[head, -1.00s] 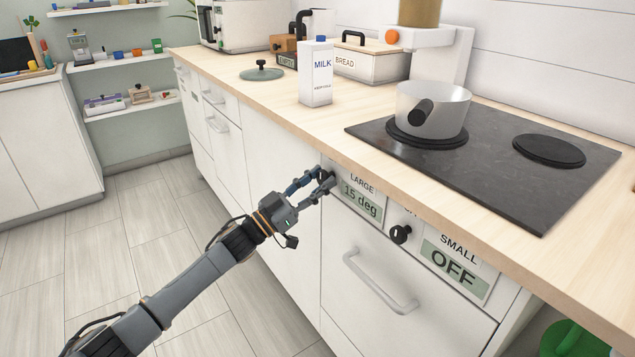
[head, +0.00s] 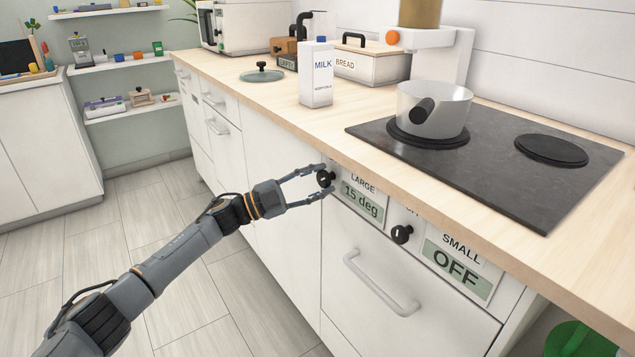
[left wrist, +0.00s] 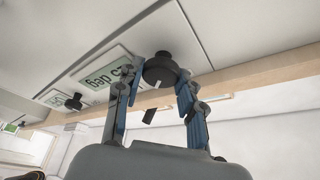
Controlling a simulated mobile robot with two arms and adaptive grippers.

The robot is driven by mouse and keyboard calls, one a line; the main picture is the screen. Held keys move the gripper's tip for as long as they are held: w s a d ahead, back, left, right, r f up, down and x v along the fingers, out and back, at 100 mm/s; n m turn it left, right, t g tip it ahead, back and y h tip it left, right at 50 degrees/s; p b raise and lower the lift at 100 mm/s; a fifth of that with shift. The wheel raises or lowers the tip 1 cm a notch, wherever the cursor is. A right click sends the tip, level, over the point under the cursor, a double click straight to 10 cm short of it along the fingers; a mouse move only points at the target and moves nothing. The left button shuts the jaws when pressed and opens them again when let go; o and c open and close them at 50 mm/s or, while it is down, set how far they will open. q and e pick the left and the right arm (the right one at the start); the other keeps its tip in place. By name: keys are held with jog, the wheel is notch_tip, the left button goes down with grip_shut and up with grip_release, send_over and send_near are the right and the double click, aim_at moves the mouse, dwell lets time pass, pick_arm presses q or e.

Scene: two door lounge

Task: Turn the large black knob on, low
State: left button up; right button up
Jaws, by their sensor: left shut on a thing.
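The large black knob (head: 326,178) is on the white cabinet front below the counter edge, left of the LARGE display (head: 359,201), which reads "15 deg". My left gripper (head: 324,181) is shut on this knob, one finger on each side of it. In the left wrist view the large knob (left wrist: 161,71) sits between the two blue-grey fingers. The small black knob (head: 402,234) is to the right, and its SMALL display (head: 457,266) reads "OFF". My right gripper is not in view.
A pot (head: 434,108) stands on the rear-left burner of the black cooktop (head: 480,170). A milk carton (head: 317,75), a lid (head: 262,74) and a bread box (head: 356,66) stand on the wooden counter. A drawer handle (head: 380,286) sticks out below the displays. The floor at left is clear.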

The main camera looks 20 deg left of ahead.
pick_arm(q)
jog(key=shift+m+g, duration=0.4)
jog(key=shift+m, duration=0.7)
jog(key=o, duration=1.1)
jog(key=shift+o, duration=0.2)
jog(key=v, duration=1.2)
jog(key=shift+r, duration=0.1)
